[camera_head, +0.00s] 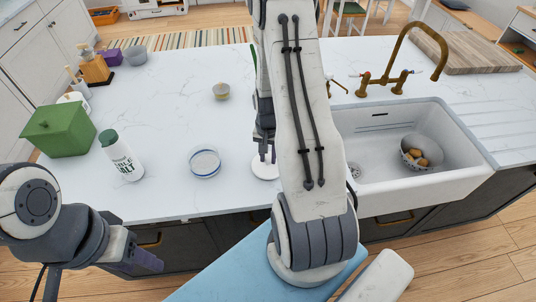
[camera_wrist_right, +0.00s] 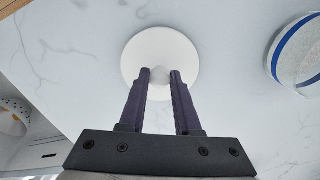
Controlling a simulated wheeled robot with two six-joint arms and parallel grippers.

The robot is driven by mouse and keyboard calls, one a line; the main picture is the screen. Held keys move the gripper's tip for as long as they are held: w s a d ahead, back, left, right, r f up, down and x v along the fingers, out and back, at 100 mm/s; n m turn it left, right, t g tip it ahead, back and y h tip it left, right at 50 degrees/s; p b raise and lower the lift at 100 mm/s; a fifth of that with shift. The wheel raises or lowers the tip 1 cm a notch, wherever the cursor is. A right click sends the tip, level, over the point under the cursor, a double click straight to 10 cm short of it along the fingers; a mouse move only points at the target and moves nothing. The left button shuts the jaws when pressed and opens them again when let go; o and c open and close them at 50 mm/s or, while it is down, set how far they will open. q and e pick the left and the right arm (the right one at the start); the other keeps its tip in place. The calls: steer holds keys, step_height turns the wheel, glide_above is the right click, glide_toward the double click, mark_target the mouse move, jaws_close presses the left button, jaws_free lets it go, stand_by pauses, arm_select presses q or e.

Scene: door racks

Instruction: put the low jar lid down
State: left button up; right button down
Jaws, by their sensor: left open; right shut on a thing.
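The low jar lid (camera_head: 264,167) is a white disc with a small knob, close over or on the white counter to the right of the low jar; I cannot tell whether it touches. My right gripper (camera_head: 266,152) points down and is shut on its knob. In the right wrist view the lid (camera_wrist_right: 160,48) lies flat beyond the fingertips (camera_wrist_right: 160,76). The low glass jar (camera_head: 205,163) with a blue band stands uncovered on the counter, and shows at the right of the wrist view (camera_wrist_right: 300,50). My left gripper (camera_head: 142,262) is open and empty, off the counter's front edge.
A white bottle with a green cap (camera_head: 120,155) and a green box (camera_head: 58,130) stand at the left. A small lidded pot (camera_head: 221,91) is further back. The sink (camera_head: 400,160), holding a colander (camera_head: 422,150), lies right of my right arm. Counter around the jar is clear.

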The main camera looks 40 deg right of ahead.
steer(key=shift+f, duration=0.15)
steer(key=shift+f, duration=0.2)
steer(key=c, duration=0.6)
jaws_free()
steer(key=shift+r, duration=0.1)
